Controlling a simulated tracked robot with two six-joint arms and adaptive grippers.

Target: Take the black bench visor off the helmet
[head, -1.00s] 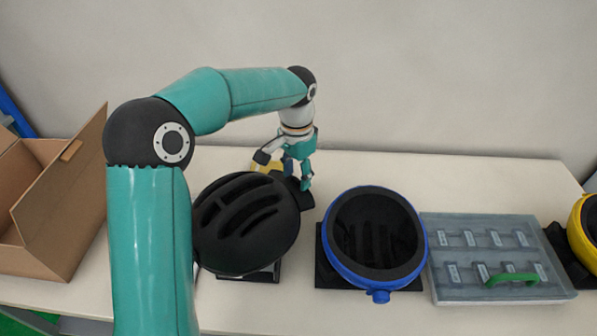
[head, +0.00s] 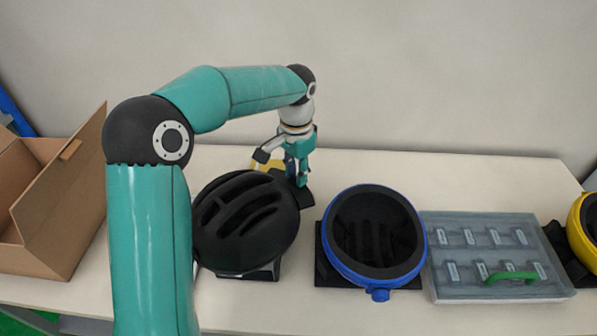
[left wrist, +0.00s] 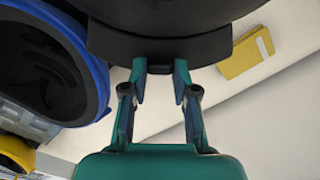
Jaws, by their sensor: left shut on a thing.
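The black helmet (head: 245,238), with long vent slots, sits on a dark stand on the table, left of centre. The black bench visor (left wrist: 160,47) is a curved band along the helmet's edge in the left wrist view. In the head view a dark part of it (head: 306,198) shows beside the helmet's right side, partly hidden by the gripper. My left gripper (head: 301,182) is at that side. In the left wrist view my left gripper (left wrist: 159,72) is shut on a small black tab of the visor. The visor still touches the helmet there. My right gripper is not in view.
A blue-rimmed helmet (head: 327,248) lies open side up, right of the black one. Further right are a grey lidded case (head: 455,290) with a green handle and a yellow helmet (head: 583,225). An open cardboard box (head: 62,215) stands left. A yellow object (left wrist: 247,53) lies behind the gripper.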

